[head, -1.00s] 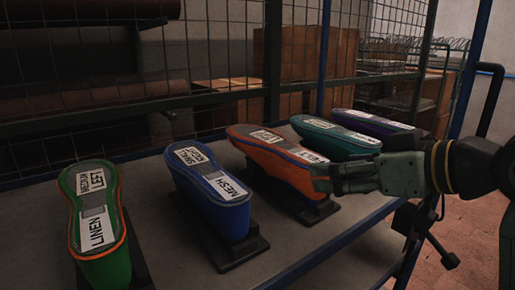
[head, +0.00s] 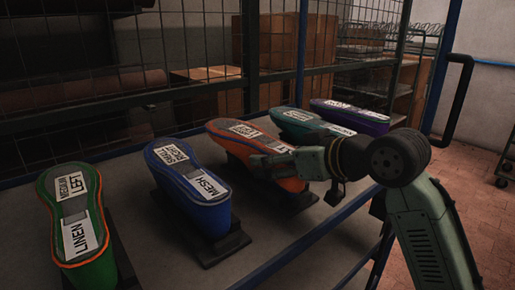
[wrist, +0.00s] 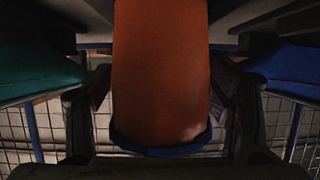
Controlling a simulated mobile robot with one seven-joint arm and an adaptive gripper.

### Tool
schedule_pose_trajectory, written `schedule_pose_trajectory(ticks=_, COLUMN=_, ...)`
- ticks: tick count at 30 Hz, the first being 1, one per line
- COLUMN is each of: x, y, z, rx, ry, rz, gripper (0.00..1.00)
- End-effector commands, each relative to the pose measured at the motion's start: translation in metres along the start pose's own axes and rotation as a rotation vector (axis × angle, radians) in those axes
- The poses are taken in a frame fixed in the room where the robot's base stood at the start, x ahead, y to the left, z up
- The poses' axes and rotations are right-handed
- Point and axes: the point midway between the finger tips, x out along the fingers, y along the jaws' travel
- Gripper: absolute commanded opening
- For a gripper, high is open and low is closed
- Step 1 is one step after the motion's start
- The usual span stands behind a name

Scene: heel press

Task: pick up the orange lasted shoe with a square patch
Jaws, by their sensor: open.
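The orange lasted shoe (head: 250,142) stands sole up on a dark stand in the middle of the row, with white labels on its sole. My gripper (head: 272,160) is at its near end and hides part of it in the head view. In the wrist view the orange shoe (wrist: 160,75) fills the space between the two open fingers (wrist: 160,112), one on each side, with its blue edge towards the bottom. I cannot tell whether the fingers touch it. A square patch cannot be made out.
A blue shoe (head: 180,170) and a green shoe (head: 72,205) stand to the left. A teal shoe (head: 305,121) and a purple shoe (head: 350,113) stand to the right, the teal one close by. Wire mesh (head: 60,95) closes the back of the shelf (head: 290,250).

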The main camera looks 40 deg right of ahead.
Motion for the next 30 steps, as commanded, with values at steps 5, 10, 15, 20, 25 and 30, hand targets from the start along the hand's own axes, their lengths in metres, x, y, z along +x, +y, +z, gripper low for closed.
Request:
schedule_pose_trajectory(ticks=5, x=0.0003, y=0.0000, z=0.0002, rx=0.000, ry=0.001, rz=0.001, gripper=0.73)
schedule_pose_trajectory(ticks=10, x=0.0002, y=-0.0001, z=0.0002, rx=0.000, ry=0.000, rz=0.000, gripper=0.63)
schedule_pose_trajectory(ticks=15, x=0.0001, y=0.0000, z=0.0002, rx=0.000, ry=0.000, rz=0.000, gripper=0.52)
schedule_pose_trajectory(ticks=20, x=0.0000, y=0.0000, z=0.0002, rx=0.000, ry=0.000, rz=0.000, gripper=0.41)
schedule_pose_trajectory(ticks=25, x=-0.0001, y=0.0001, z=0.0002, rx=0.000, ry=0.000, rz=0.000, gripper=0.30)
schedule_pose_trajectory(ticks=30, x=-0.0001, y=0.0001, z=0.0001, rx=0.000, ry=0.000, rz=0.000, gripper=0.19)
